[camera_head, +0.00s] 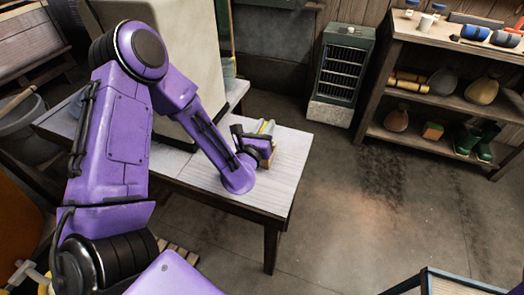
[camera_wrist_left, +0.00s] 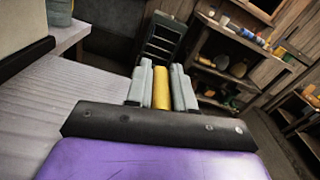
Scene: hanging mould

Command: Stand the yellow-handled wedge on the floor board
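My left gripper (camera_head: 264,130) is over the right part of the pale-topped table. In the left wrist view its grey fingers (camera_wrist_left: 161,88) press on both sides of the yellow handle (camera_wrist_left: 161,89) with no clear gap. A bit of the wedge's yellow handle (camera_head: 268,128) shows between the fingers in the head view. The rest of the wedge is mostly hidden by the gripper; I cannot tell whether it touches the table. I cannot pick out the floor board with certainty. My right gripper is not in view.
The pale table (camera_head: 277,187) carries a large grey block (camera_head: 188,55) behind my left arm. A dark heater-like cabinet (camera_head: 341,68) stands at the back. A wooden shelf (camera_head: 440,98) with bottles, sacks and green boots is at right. The concrete floor between is clear.

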